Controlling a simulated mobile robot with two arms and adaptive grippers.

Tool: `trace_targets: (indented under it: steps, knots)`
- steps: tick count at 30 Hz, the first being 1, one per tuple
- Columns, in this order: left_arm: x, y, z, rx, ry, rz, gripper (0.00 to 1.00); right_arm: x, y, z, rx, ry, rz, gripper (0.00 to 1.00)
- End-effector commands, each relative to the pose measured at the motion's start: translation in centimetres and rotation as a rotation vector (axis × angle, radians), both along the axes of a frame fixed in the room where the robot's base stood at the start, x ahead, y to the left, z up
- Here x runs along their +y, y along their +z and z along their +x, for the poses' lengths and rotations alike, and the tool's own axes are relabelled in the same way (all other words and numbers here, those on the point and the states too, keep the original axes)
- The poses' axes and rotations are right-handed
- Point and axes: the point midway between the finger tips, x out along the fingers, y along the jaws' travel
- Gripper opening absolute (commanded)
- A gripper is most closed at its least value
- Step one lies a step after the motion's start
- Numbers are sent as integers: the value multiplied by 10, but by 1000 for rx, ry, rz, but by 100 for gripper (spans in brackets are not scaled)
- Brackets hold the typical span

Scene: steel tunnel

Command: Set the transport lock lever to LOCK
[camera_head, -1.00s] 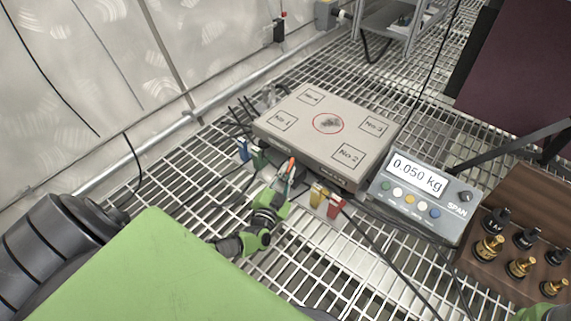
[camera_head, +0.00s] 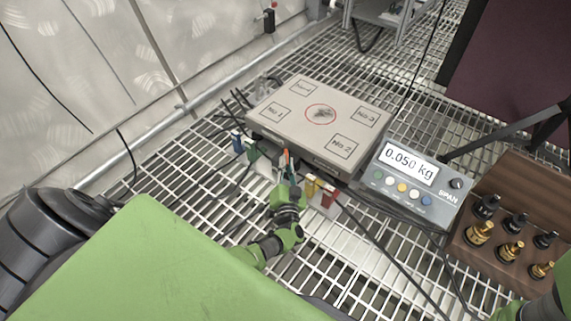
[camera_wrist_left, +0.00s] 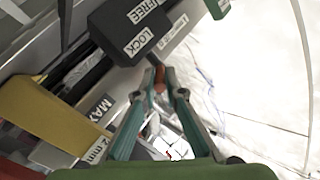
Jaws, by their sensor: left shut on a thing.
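The scale (camera_head: 318,118) stands on the grating with a red circle on its top. In the left wrist view a black block (camera_wrist_left: 118,28) carries the white labels FREE (camera_wrist_left: 142,11) and LOCK (camera_wrist_left: 138,41). My left gripper (camera_head: 287,163) is at the scale's front edge, between the green and yellow tags. Its teal fingers (camera_wrist_left: 158,74) are closed together just below the LOCK label, on a small orange-red piece that looks like the lever (camera_wrist_left: 159,80). Most of this piece is hidden by the fingers, so its exact setting cannot be told.
A display box (camera_head: 415,182) reading 0.050 kg stands right of the scale. A wooden block (camera_head: 485,262) with several brass and black weights is further right. Blue, green, yellow (camera_head: 311,186) and red (camera_head: 329,196) tags line the scale's front. Cables cross the grating.

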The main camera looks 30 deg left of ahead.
Motion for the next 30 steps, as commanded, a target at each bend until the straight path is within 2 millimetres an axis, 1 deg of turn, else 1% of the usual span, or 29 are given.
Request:
trace_targets:
  steps: [9, 10, 11, 12, 23, 26, 30]
  knots:
    - [0, -1, 0, 3, 0, -2, 0, 0, 1, -2, -7, 1, 0, 40]
    - [0, -1, 0, 3, 0, -2, 15, 0, 1, -2, -7, 1, 0, 40]
    - [0, -1, 0, 2, -1, -2, 23, 0, 1, -3, -8, 1, 0, 40]
    - [0, -1, 0, 2, 0, -1, 27, 0, 1, -3, -8, 1, 0, 40]
    - [1, 0, 0, 1, -6, 1, 27, -1, 2, -5, -13, 0, 3, 40]
    - [3, 1, -2, 0, -33, 5, 27, -1, 3, -4, -11, 1, 2, 40]
    - [8, 1, -4, 2, -111, 7, 27, -1, 4, -3, -9, 0, 2, 40]
